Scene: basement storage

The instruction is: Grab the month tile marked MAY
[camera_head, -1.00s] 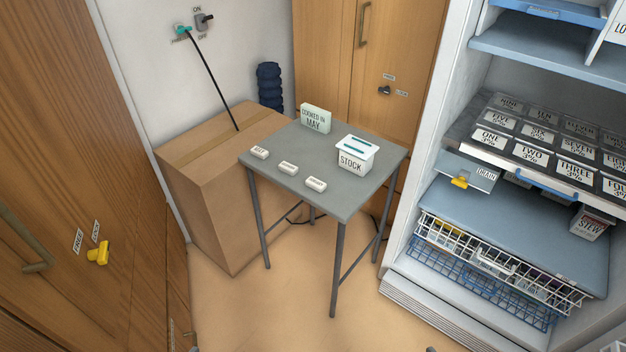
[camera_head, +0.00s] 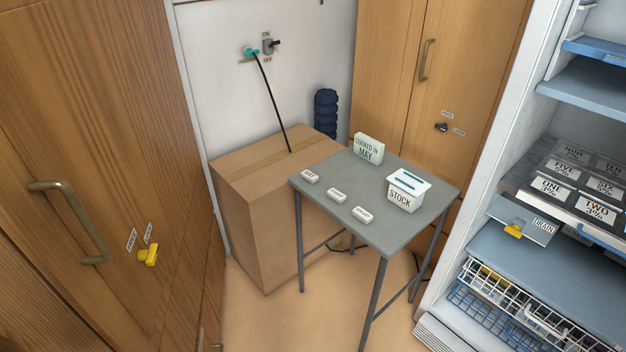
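Three small white tiles lie apart in a row along the front left of a small grey table (camera_head: 385,232): a left tile (camera_head: 310,177), a middle tile (camera_head: 337,195) and a right tile (camera_head: 363,214). Their lettering is too small to read surely. A pale green block (camera_head: 368,148) marked "COOKED IN MAY" stands upright at the table's back edge. Neither of my grippers is in view.
A white box marked STOCK (camera_head: 406,190) stands on the table's right side. A large cardboard box (camera_head: 245,210) is behind and left of the table. A wooden cupboard (camera_head: 110,130) is at left, an open fridge (camera_head: 580,100) at right. Floor shows in front.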

